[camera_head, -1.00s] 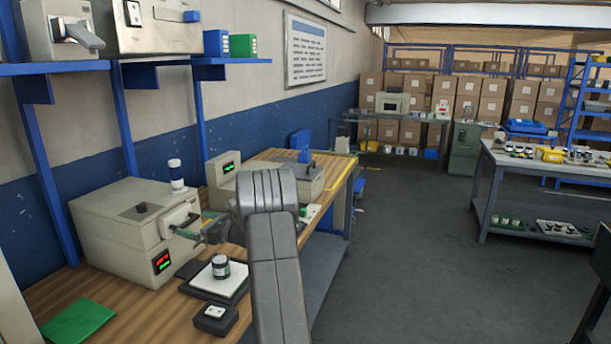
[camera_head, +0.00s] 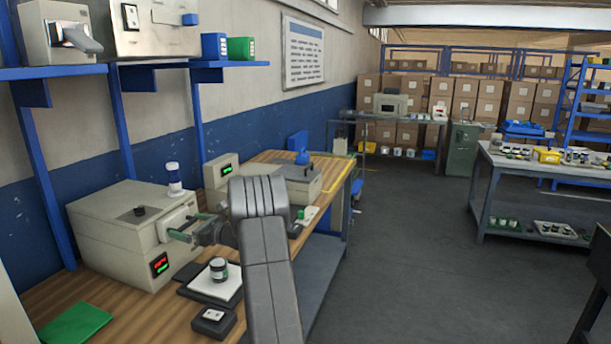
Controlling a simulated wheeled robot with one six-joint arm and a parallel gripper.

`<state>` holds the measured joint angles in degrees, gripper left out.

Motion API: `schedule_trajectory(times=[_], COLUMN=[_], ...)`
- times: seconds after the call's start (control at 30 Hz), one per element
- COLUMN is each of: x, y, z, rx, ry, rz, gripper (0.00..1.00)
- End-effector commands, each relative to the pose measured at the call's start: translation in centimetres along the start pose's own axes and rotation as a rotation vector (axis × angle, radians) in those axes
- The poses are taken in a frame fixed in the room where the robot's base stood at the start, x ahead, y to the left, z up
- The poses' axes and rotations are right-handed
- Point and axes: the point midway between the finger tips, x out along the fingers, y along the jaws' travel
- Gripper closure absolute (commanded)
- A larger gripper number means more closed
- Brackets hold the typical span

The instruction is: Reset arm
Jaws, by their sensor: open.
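My gripper (camera_head: 182,226) is at the front of the beige machine (camera_head: 125,240) on the wooden bench, with its greenish fingers apart and pointing left toward the machine's pale front block (camera_head: 177,221). I cannot tell whether the fingers touch it. I see nothing held between them. My grey arm rises through the middle of the view and hides part of the bench and what lies behind it.
A small dark jar with a white lid (camera_head: 219,269) stands on a white-topped plate (camera_head: 214,287). A small dark box (camera_head: 213,320) and a green sheet (camera_head: 75,323) lie nearby. A blue shelf (camera_head: 52,71) hangs above.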

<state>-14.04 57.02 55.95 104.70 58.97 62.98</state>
Motion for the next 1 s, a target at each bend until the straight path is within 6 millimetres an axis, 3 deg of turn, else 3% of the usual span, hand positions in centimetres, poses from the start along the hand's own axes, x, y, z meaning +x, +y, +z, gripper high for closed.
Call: schedule_trajectory(times=[0.6,0.7,1.0], x=[-12.2,-9.3,-3.2], y=[0.0,0.2,0.2], z=[0.0,0.3,0.2], rx=[-0.001,-0.001,0.000], ry=[-0.003,-0.002,-0.001], rz=[-0.002,0.006,0.004], gripper=[0.00,0.00,0.00])
